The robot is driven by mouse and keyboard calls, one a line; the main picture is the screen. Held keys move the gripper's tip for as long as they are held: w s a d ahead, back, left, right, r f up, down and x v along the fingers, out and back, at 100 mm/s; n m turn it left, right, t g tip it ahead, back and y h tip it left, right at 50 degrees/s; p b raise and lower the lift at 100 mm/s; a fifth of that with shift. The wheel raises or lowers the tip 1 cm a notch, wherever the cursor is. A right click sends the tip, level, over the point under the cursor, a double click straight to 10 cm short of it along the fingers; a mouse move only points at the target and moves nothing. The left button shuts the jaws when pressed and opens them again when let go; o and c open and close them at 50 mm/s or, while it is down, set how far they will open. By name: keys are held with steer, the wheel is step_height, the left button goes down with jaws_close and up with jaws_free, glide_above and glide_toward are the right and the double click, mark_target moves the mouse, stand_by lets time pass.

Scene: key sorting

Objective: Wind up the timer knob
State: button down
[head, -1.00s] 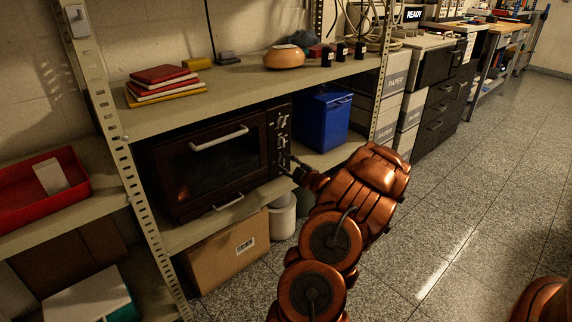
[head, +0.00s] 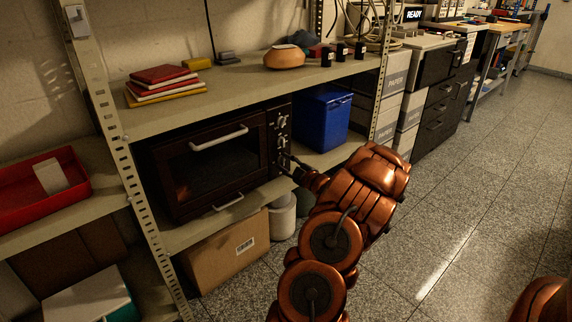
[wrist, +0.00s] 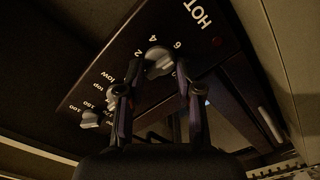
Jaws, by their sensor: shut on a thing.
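The dark toaster oven (head: 165,190) stands on the middle shelf, its knob panel on the right side. In the wrist view the panel appears rotated, with the timer knob (wrist: 158,58), light grey, beside the numbers 2, 4 and 6. My gripper (wrist: 158,72) has one finger on each side of this knob and is shut on it. It also shows in the head view (head: 287,164) at the lower part of the panel, where the timer knob is hard to make out. Two other knobs, a middle one (wrist: 120,90) and one by 100 and 150 (wrist: 90,119), sit farther along the panel.
A blue bin (head: 322,118) stands just right of the oven. The shelf above holds books (head: 165,84) and a brown bowl (head: 284,58). A cardboard box (head: 228,252) and a pale round container (head: 283,217) are below. The floor at the right is clear.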

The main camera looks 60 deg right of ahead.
steer(key=c, duration=0.8)
jaws_free()
steer(key=shift+o, duration=0.2)
steer(key=v, duration=1.2)
